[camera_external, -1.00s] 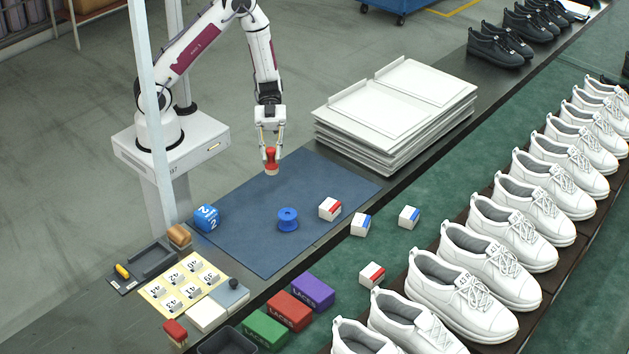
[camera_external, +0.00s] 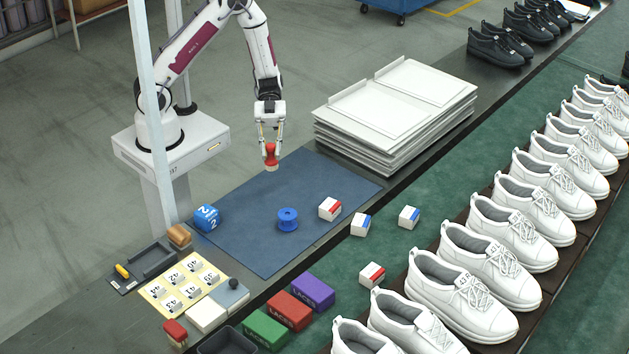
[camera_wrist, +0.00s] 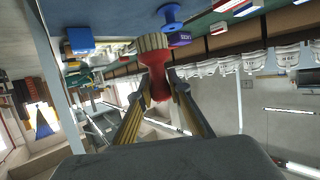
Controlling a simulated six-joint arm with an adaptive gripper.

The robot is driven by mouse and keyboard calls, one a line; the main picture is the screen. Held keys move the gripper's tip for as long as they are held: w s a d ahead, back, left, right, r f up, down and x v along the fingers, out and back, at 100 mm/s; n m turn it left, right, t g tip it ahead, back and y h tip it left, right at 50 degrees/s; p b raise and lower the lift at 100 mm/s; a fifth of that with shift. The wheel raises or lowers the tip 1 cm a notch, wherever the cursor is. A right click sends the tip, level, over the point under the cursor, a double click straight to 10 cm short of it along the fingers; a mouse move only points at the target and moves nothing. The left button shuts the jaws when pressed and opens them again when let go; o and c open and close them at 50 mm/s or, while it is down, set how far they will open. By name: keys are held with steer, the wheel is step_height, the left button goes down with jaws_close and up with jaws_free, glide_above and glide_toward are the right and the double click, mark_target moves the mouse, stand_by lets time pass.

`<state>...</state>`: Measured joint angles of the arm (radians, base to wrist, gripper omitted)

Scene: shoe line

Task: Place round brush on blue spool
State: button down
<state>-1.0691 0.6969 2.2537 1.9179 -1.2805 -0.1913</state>
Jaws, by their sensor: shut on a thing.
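The round brush (camera_external: 271,155), with a red handle and pale bristles at its lower end, is held above the far part of the blue mat. My gripper (camera_external: 270,147) is shut on its red handle. In the wrist view my gripper (camera_wrist: 160,85) grips the red handle of the brush (camera_wrist: 152,42), with the bristles facing away from the fingers. The blue spool (camera_external: 288,219) stands upright on the mat, nearer the camera and slightly right of the brush. It also shows in the wrist view (camera_wrist: 171,17), apart from the brush.
A blue numbered cube (camera_external: 207,218) sits at the mat's left corner. A white and red box (camera_external: 330,209) sits right of the spool. A stack of white panels (camera_external: 395,105) stands right of my gripper. The blue mat (camera_external: 250,240) is clear around the spool.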

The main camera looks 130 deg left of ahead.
steer(key=shift+w+d, duration=0.25)
steer(key=shift+d, duration=0.2)
steer(key=w+d+r+m+h, duration=0.1)
steer(key=w+d+r, duration=0.3)
steer(key=w+d, duration=0.35)
steer(key=r+n+t+y, duration=0.1)
steer(key=n+t+y, duration=0.1)
steer(key=n+y, duration=0.15)
glide_above(287, 213)
steer(key=shift+w, duration=0.1)
steer(key=shift+f, duration=0.1)
steer(key=shift+f, duration=2.75)
steer(key=shift+f, duration=0.1)
steer(key=shift+f, duration=2)
